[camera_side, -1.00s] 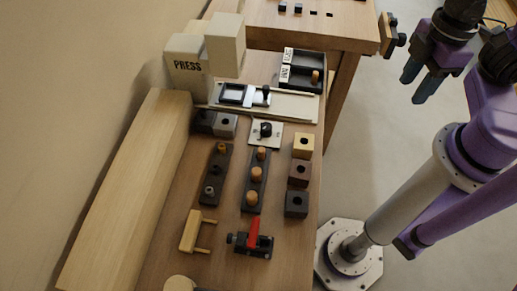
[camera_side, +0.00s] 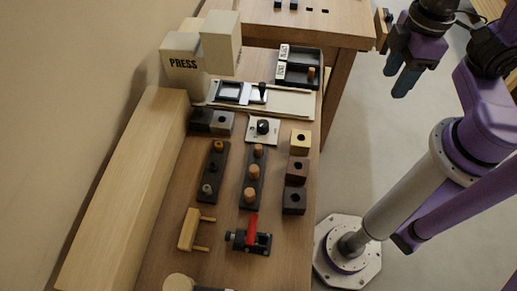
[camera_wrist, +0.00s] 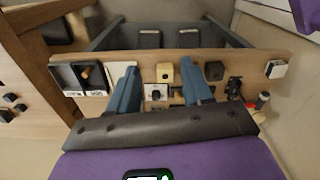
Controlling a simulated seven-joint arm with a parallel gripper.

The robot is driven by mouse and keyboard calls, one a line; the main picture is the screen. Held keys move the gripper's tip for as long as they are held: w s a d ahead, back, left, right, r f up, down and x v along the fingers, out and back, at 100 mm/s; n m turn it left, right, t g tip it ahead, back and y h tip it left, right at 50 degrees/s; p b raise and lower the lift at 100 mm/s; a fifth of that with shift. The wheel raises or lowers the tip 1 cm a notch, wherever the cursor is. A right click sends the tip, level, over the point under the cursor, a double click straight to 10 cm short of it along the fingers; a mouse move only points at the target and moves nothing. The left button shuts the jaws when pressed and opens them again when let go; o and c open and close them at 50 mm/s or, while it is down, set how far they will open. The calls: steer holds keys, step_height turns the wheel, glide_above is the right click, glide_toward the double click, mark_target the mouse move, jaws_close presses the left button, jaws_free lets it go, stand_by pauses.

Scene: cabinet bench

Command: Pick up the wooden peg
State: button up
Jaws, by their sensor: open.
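Several upright wooden pegs (camera_side: 254,171) stand in a row in a narrow dark rack in the middle of the bench in the side view. Another short wooden peg (camera_side: 311,73) stands in a black two-part tray (camera_side: 318,57) at the far right of the bench; it also shows in the wrist view (camera_wrist: 86,73). I cannot tell which peg is the task's one. My gripper (camera_side: 398,76) hangs in the air to the right of the bench, apart from everything. In the wrist view its two blue fingers (camera_wrist: 160,82) are spread and empty.
A PRESS block (camera_side: 185,65) stands at the back left, beside a long wooden beam (camera_side: 125,190). Drilled blocks (camera_side: 297,170) line the bench's right edge. A red-handled clamp (camera_side: 252,230) and a wooden two-pronged piece (camera_side: 190,230) lie nearer. A second table (camera_side: 340,30) stands behind.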

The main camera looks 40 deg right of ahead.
steer(key=w+a+f+m, duration=0.1)
steer(key=w+a+m, duration=0.7)
steer(key=a, duration=0.2)
steer(key=m, duration=1)
glide_above(259, 146)
steer(key=f, duration=1.5)
steer(key=shift+s+d+f, duration=0.2)
steer(key=shift+f, duration=0.05)
steer(key=shift+w+a+f, duration=0.1)
steer(key=shift+a+f, duration=0.05)
steer(key=shift+f, duration=1.25)
steer(key=shift+w+a+f, duration=0.1)
steer(key=shift+f, duration=1.3)
jaws_close()
